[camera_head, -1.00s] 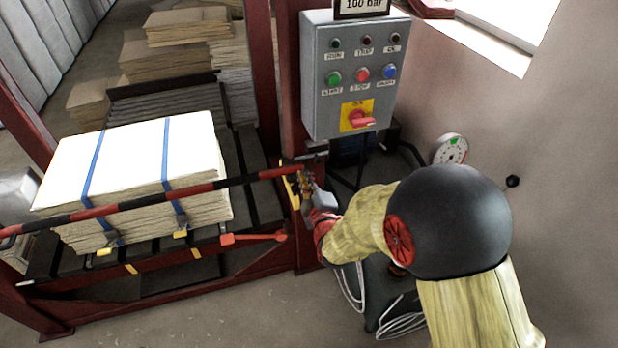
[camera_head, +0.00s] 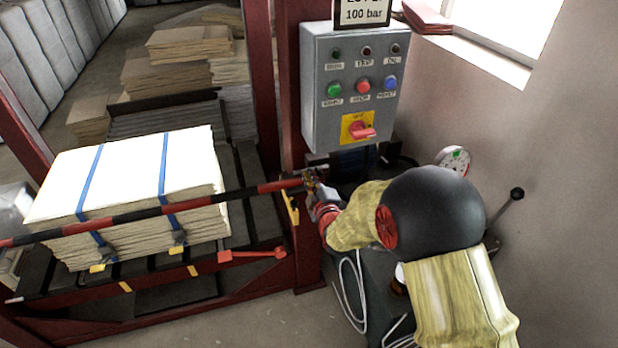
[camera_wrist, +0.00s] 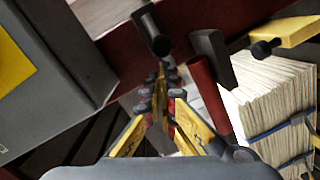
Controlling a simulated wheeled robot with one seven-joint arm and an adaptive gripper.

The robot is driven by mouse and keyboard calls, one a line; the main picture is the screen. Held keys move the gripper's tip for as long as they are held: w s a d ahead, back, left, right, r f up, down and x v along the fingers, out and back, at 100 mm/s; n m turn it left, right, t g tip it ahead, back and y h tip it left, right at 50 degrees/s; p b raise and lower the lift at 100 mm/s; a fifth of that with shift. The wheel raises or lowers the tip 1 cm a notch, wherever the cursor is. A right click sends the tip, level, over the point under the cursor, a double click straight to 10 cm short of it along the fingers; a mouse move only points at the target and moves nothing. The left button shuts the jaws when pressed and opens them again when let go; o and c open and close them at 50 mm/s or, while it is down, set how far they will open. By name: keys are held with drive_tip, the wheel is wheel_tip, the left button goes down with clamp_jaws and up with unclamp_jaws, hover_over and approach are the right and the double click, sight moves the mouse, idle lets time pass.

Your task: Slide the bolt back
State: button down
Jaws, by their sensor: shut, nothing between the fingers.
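The red-and-black striped barrier bar (camera_head: 200,203) runs across the front of the press, and its right end lies by the red column. My gripper (camera_head: 312,180) is at that end, below the grey control box. In the wrist view my gripper (camera_wrist: 161,80) has yellow fingers with dark pads, closed together and empty. A dark round rod (camera_wrist: 149,27), perhaps the bolt, shows just beyond the fingertips; I cannot tell whether they touch. The bar's red and dark end (camera_wrist: 204,82) is right of the fingers. My gripper partly hides the bolt area in the head view.
The grey control box (camera_head: 352,90) with buttons and a red rotary switch stands above my gripper. A strapped paper stack (camera_head: 130,180) lies on the press at left. A yellow bracket (camera_head: 290,208) is on the column. A gauge (camera_head: 455,160) and black-knobbed lever (camera_head: 514,198) are at right.

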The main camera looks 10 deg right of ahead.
drive_tip(key=d, duration=0.2)
drive_tip(key=d+b, duration=0.2)
drive_tip(key=d, duration=0.1)
drive_tip(key=shift+w+d, duration=0.25)
drive_tip(key=shift+d, duration=0.05)
